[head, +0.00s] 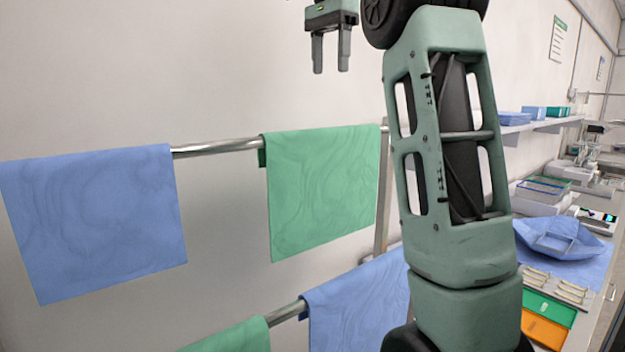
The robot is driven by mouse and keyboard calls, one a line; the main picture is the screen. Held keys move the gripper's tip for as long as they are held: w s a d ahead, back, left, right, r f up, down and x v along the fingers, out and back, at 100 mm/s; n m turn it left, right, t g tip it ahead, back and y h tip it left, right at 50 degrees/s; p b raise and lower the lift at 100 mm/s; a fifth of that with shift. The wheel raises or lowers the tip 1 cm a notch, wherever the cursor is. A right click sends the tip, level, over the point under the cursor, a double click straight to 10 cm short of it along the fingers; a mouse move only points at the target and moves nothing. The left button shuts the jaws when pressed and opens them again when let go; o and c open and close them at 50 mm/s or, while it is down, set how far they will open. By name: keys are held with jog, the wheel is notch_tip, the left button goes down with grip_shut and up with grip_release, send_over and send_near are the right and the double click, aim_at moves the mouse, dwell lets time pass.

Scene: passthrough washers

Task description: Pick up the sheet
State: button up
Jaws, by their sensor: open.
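Several sheets hang over metal rails in the head view. A blue sheet (92,222) hangs at the left of the upper rail, and a green sheet (322,190) hangs to its right. On the lower rail hang another blue sheet (358,305) and another green sheet (232,337), partly cut off by the frame. Which sheet the task means cannot be told. My gripper (331,70) is at the top of the view, above the green upper sheet and apart from it. Its fingers point down, open and empty.
The upper rail (215,147) and lower rail (287,312) run before a plain wall. At the right, a counter holds a crumpled blue cloth (560,238), a green tray (548,308) and an orange tray (543,329). A shelf (545,124) holds folded blue items. My arm hides the middle right.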

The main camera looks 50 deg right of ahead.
jog(key=b, duration=0.4)
send_over(327, 144)
jog(key=w+d, duration=0.1)
jog(key=d, duration=0.1)
notch_tip(327, 144, down, 11)
jog(key=shift+d+f, duration=0.1)
jog(key=shift+w+f+p, duration=0.15)
jog(key=shift+f+p, duration=0.3)
jog(key=shift+f, duration=1.1)
jog(key=shift+w+f+p, duration=0.1)
jog(key=shift+f+p, duration=0.35)
jog(key=shift+f, duration=1.05)
grip_shut()
